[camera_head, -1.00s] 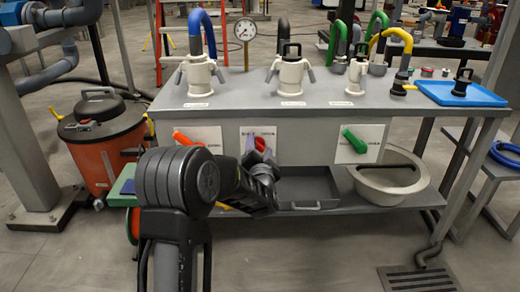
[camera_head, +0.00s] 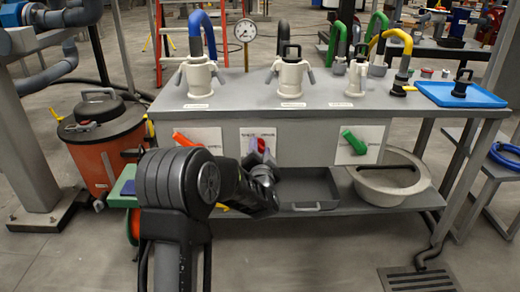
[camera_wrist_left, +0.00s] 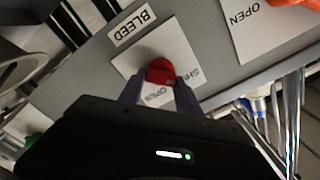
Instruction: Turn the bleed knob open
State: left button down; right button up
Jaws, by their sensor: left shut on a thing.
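The red bleed knob (camera_head: 261,145) is on the middle white plate (camera_head: 246,133) of the grey bench front. My right gripper is not in view.
An orange handle (camera_head: 186,139) is on the left plate and a green handle (camera_head: 354,142) on the right plate. Below are a dark tray (camera_head: 310,190) and a round basin (camera_head: 378,187). A pressure gauge (camera_head: 245,30) stands behind the bench. An orange drum (camera_head: 104,155) stands at left.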

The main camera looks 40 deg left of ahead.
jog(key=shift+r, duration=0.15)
pick_arm(q)
jog(key=m+p, duration=0.2)
jog(key=shift+d+r+p, duration=0.1)
jog(key=shift+p, duration=0.25)
jog(key=m+p, duration=0.6)
jog(key=shift+w+d, duration=0.1)
jog(key=m+p, duration=0.1)
jog(key=m, duration=0.1)
jog(key=m+p, duration=0.1)
jog(key=shift+f+m, duration=0.3)
jog(key=shift+m, duration=0.1)
jog(key=m+p, duration=0.2)
jog(key=shift+f+m, duration=0.15)
jog(key=shift+m, duration=0.15)
jog(key=shift+f+m+p, duration=0.15)
jog(key=shift+m+p, duration=0.35)
jog(key=shift+m, duration=1.3)
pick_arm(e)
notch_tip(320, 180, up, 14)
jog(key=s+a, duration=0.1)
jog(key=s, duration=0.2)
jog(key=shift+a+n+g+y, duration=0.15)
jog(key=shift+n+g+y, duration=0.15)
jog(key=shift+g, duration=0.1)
